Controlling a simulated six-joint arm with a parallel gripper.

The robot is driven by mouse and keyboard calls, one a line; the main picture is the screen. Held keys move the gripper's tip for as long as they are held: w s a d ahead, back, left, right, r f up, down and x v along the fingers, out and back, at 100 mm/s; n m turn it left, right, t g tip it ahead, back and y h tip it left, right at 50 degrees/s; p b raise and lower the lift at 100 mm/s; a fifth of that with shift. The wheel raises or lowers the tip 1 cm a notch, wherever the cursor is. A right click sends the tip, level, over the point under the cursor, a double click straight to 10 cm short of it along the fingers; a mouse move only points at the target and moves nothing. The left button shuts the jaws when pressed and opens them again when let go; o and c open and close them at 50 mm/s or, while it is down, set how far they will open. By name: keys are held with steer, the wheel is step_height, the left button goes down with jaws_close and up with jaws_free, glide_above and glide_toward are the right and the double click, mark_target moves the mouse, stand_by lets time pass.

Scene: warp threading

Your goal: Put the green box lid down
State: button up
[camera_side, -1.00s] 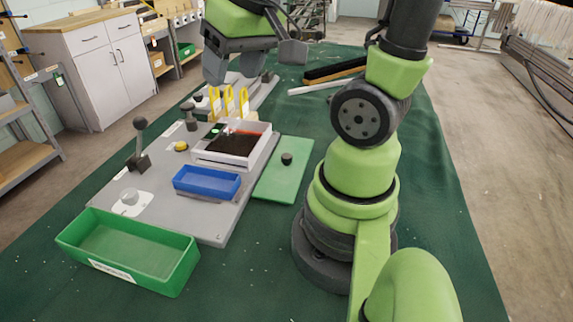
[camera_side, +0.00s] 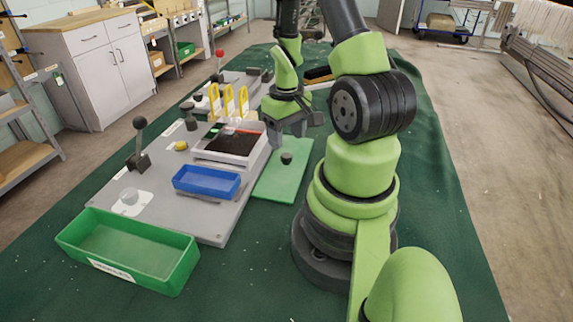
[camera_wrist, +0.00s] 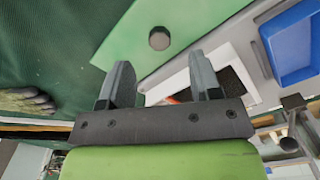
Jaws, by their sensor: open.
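The green box lid (camera_side: 279,181) lies flat on the dark green mat, beside the grey base plate, with a dark round knob (camera_side: 287,157) on top. It also shows in the wrist view (camera_wrist: 185,20), its knob (camera_wrist: 159,38) just beyond my fingertips. My gripper (camera_side: 288,132) is open and empty above the lid's far end; in the wrist view its two fingers (camera_wrist: 162,75) are spread apart, clear of the knob. An open green box (camera_side: 130,246) with a white label sits on the mat at the front left.
A blue tray (camera_side: 207,182) sits on the grey plate (camera_side: 160,200). Behind it is a white-framed bin with dark contents (camera_side: 232,145). Yellow hoops (camera_side: 229,101) and black-knobbed levers (camera_side: 139,140) stand upright there.

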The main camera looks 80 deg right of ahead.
mark_target(287, 156)
steer(key=shift+f, duration=2.75)
jaws_close()
steer(key=shift+r, duration=0.1)
steer(key=s+a+r+m, duration=0.1)
steer(key=a+r+m, duration=0.15)
steer(key=r, duration=0.45)
steer(key=s+a+r+m, duration=0.15)
steer(key=a+r, duration=0.25)
steer(key=r, duration=0.4)
steer(key=shift+w+d+f, duration=0.1)
steer(key=shift+w+f, duration=0.05)
steer(key=shift+f, duration=1.4)
steer(key=shift+w+d+f, duration=0.1)
steer(key=shift+w+f, duration=0.1)
steer(key=shift+f, duration=1.3)
steer(key=shift+w+d+f, duration=0.1)
steer(key=shift+w+f, duration=0.05)
steer(key=shift+f, duration=1.4)
